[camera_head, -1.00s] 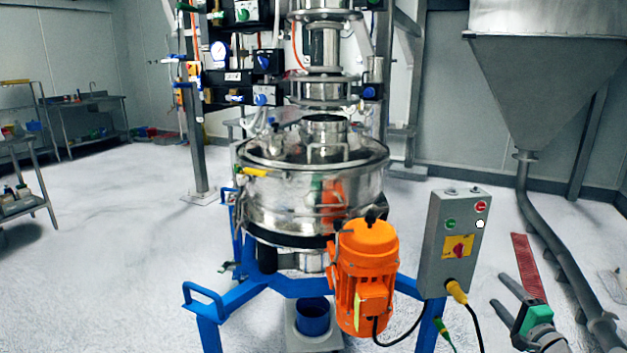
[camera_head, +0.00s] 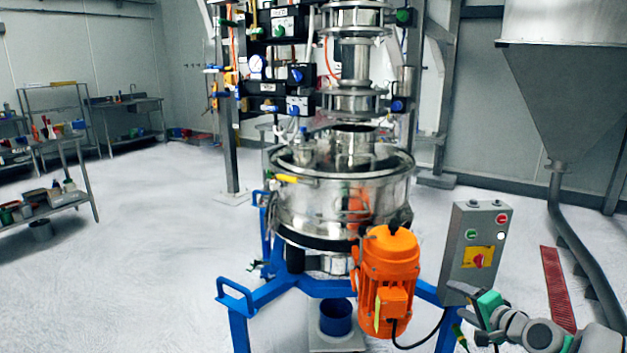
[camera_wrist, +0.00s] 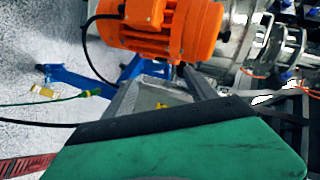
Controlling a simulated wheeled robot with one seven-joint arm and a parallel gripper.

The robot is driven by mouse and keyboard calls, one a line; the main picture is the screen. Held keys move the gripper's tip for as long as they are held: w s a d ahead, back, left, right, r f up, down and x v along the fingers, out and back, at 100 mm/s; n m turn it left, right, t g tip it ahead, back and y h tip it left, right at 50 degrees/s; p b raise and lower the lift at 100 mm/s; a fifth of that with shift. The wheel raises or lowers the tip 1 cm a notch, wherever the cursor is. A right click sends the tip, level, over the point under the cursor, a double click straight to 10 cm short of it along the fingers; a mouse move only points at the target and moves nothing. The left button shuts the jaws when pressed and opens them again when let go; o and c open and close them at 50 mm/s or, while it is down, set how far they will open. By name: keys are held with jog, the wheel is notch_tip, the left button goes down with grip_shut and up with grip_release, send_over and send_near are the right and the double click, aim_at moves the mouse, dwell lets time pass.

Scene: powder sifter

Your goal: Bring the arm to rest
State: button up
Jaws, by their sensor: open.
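My gripper (camera_head: 458,301) is at the lower right of the head view, in front of and below the grey control box (camera_head: 475,246). Its jaws are open with nothing between them, and my arm stretches off to the right. In the wrist view, the green part of my gripper (camera_wrist: 190,150) fills the bottom. Beyond it are the orange motor (camera_wrist: 158,28) and part of the control box (camera_wrist: 148,97). The steel powder sifter (camera_head: 338,207) stands upright in the middle of the head view, on a blue frame (camera_head: 272,292).
The orange motor (camera_head: 388,262) hangs at the sifter's front. Cables run below the control box. A grey hopper (camera_head: 568,95) and its pipe (camera_head: 575,235) stand at the right. A shelf cart (camera_head: 62,202) stands at the left. The floor between is clear.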

jog(key=s+a+r+n+g+p, duration=0.3)
jog(key=a, duration=0.6)
jog(key=s+a+r+n+g+p, duration=0.2)
jog(key=a+r+n+p, duration=0.15)
jog(key=a, duration=0.55)
jog(key=s+a+r+n+g+h+p, duration=0.1)
jog(key=s+a, duration=0.3)
jog(key=s, duration=0.6)
jog(key=s+a+r+n+g+h+p, duration=0.1)
jog(key=s+a+n+g+p, duration=0.2)
jog(key=s, duration=0.7)
jog(key=shift+a+r+n+g+h, duration=0.3)
jog(key=shift+a+r+n+g, duration=0.1)
jog(key=shift+n+g, duration=0.3)
jog(key=shift+w, duration=0.15)
jog(key=shift+c, duration=0.5)
